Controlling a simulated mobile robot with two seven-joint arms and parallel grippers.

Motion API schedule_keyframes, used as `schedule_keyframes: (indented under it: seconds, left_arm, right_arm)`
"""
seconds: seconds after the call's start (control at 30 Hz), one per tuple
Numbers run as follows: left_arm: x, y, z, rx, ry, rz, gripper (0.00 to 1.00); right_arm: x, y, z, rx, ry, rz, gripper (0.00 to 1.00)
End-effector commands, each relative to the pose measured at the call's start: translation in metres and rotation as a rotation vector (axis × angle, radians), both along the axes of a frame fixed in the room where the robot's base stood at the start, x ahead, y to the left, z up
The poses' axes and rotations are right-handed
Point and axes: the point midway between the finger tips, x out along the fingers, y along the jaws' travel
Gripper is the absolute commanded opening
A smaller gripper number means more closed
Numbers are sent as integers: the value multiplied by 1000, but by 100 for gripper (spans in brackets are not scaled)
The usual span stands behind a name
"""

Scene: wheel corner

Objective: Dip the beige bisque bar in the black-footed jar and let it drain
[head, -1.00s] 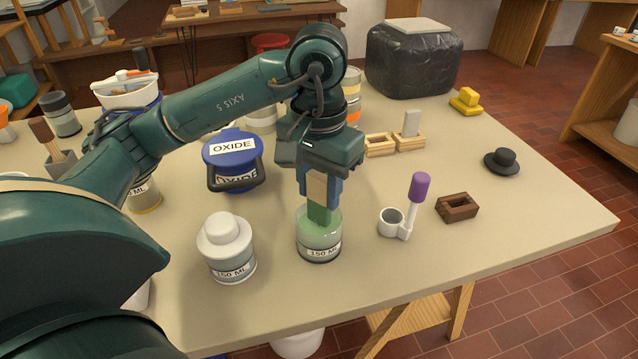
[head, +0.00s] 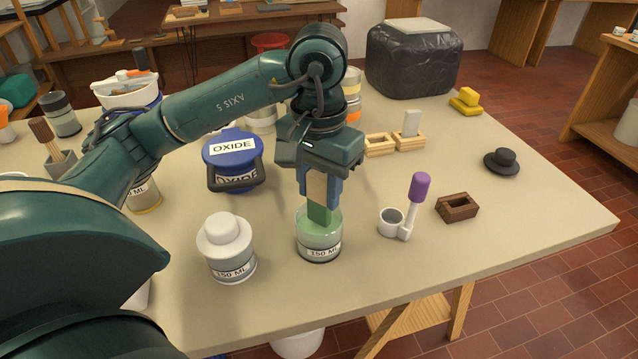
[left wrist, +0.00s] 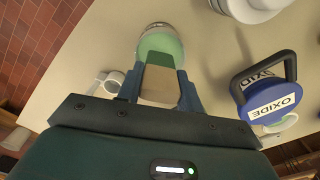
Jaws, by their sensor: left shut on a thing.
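The bisque bar (head: 317,187) is beige at its upper part and wet green on its lower part. My left gripper (head: 320,190) is shut on its beige end and holds it upright, pointing down. The green end stands at the mouth of a clear jar (head: 320,249) with a black foot, a "150 ML" label and green liquid. I cannot tell how far the tip sits above or in the liquid. In the left wrist view the beige part (left wrist: 160,85) is between the fingers, with the jar (left wrist: 160,32) beyond. My right gripper is out of view.
A white lidded jar (head: 227,250) stands left of the black-footed jar. A blue OXIDE tub (head: 233,150) is behind. To the right are a white ring holder (head: 391,222) with a purple-topped stick, a dark wooden frame (head: 457,207) and pale wooden holders (head: 380,144). The front right table is clear.

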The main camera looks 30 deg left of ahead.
Motion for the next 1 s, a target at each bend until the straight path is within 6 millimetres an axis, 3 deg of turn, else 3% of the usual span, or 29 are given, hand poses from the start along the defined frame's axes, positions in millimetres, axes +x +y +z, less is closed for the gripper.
schedule_keyframes:
  seconds: [0.57, 1.0]
  left_arm:
    - [0, 0, 1, 0, -1, 0, 13]
    - [0, 0, 41, 0, -1, 1, 13]
  right_arm:
    - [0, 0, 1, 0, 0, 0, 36]
    - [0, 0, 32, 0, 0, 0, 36]
